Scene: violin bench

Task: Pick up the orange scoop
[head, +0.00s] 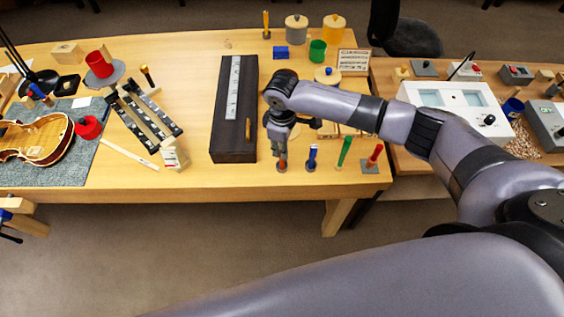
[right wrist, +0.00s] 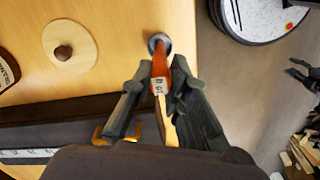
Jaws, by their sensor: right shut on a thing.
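The orange scoop (head: 282,163) shows below my right gripper near the table's front edge, in line with other coloured tools. In the right wrist view the orange scoop (right wrist: 161,68) lies between both fingers, with a dark round end beyond them and a small pale label on it. My right gripper (head: 281,148), also in the right wrist view (right wrist: 158,88), is shut on it. I cannot tell whether it touches the table. A dark claw-like shape at the right edge of the right wrist view may be my left gripper (right wrist: 303,76); its jaws are unclear.
A blue tool (head: 312,157), a green tool (head: 345,151) and a red tool (head: 374,156) stand to the right. A long dark case (head: 219,140) lies to the left. Further left are a violin (head: 38,138) and a clamp frame. The table's front edge is close.

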